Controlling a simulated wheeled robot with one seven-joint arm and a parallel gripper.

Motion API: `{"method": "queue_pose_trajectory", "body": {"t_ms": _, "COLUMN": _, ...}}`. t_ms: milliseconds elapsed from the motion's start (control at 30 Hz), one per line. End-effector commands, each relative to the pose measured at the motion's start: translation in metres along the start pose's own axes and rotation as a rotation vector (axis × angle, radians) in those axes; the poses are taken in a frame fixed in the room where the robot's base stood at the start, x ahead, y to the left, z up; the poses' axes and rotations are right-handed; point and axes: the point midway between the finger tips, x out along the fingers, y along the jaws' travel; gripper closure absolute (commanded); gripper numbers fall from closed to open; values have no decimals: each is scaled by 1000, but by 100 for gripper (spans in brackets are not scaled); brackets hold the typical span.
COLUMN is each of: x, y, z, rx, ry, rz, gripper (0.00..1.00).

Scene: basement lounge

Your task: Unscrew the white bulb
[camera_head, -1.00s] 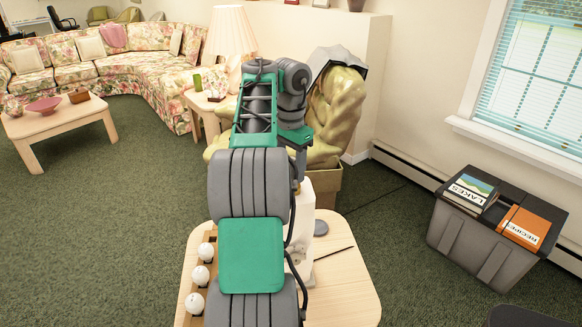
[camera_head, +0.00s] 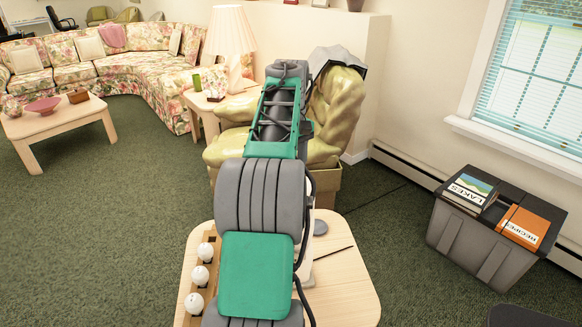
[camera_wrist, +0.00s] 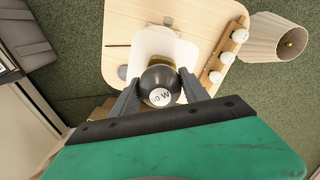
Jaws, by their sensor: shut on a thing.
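In the wrist view my gripper (camera_wrist: 160,86) is shut on a dark grey round bulb (camera_wrist: 161,78) with a white label whose text ends in "0 W". A brass-coloured part (camera_wrist: 160,60) shows behind the bulb, over a white block-like stand (camera_wrist: 168,42); I cannot tell whether the bulb is seated there. White bulbs stand in a wooden rack on the table, both in the wrist view (camera_wrist: 227,57) and the head view (camera_head: 200,276). In the head view my arm hides the gripper, the dark bulb and most of the stand.
The light wooden table (camera_head: 345,287) carries a grey disc (camera_head: 320,227) and a thin dark stick (camera_head: 334,252). A grey bin (camera_head: 470,240) with books is at the right. A lamp (camera_head: 231,35) stands on a side table.

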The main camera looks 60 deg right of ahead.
Motion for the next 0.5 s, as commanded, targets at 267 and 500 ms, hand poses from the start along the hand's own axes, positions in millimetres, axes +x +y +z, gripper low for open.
{"method": "queue_pose_trajectory", "body": {"t_ms": 267, "x": 0, "y": 0, "z": 0, "rx": -145, "ry": 0, "rz": 0, "gripper": 80}}
{"method": "queue_pose_trajectory", "body": {"t_ms": 500, "x": -3, "y": 0, "z": 0, "rx": -142, "ry": 1, "rz": 0, "gripper": 80}}
